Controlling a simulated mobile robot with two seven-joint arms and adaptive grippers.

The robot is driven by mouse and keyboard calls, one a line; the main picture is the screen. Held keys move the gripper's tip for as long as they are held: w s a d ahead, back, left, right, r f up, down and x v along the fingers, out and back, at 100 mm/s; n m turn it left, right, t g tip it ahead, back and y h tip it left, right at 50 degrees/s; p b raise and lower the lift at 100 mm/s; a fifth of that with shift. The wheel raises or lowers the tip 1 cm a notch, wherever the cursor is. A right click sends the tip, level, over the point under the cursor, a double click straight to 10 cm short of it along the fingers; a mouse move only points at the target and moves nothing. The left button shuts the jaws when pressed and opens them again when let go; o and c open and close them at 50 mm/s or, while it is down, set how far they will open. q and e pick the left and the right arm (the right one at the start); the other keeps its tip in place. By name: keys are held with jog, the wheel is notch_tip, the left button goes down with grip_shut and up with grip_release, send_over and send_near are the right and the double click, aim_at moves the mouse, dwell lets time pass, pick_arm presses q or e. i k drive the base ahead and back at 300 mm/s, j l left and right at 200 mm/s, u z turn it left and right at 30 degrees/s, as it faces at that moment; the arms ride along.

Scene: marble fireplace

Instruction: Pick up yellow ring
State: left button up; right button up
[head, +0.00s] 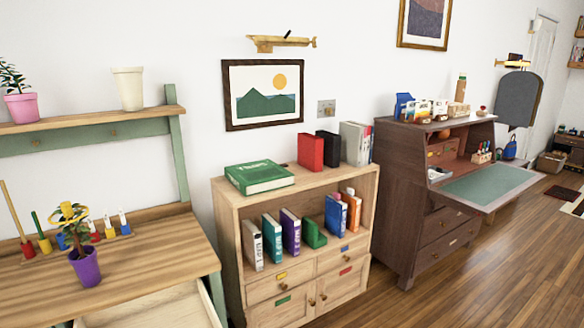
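A yellow ring (68,206) shows at the left, at the top of a small green plant (76,235) in a purple pot (86,266). The pot stands on the wooden desk top (160,250). I cannot tell whether the ring hangs on the plant or is just behind it. Part of the ring is hidden by leaves or overlaps them. Neither of my grippers is in view.
Behind the pot is a row of coloured pegs, including a red-based stick (27,248) and a green stick (42,238). A shelf (80,122) above holds a pink pot (21,107) and a cream pot (129,89). The right of the desk is clear. A bookcase (345,243) stands beside it.

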aim_at(66, 207)
jog(key=u, duration=1.05)
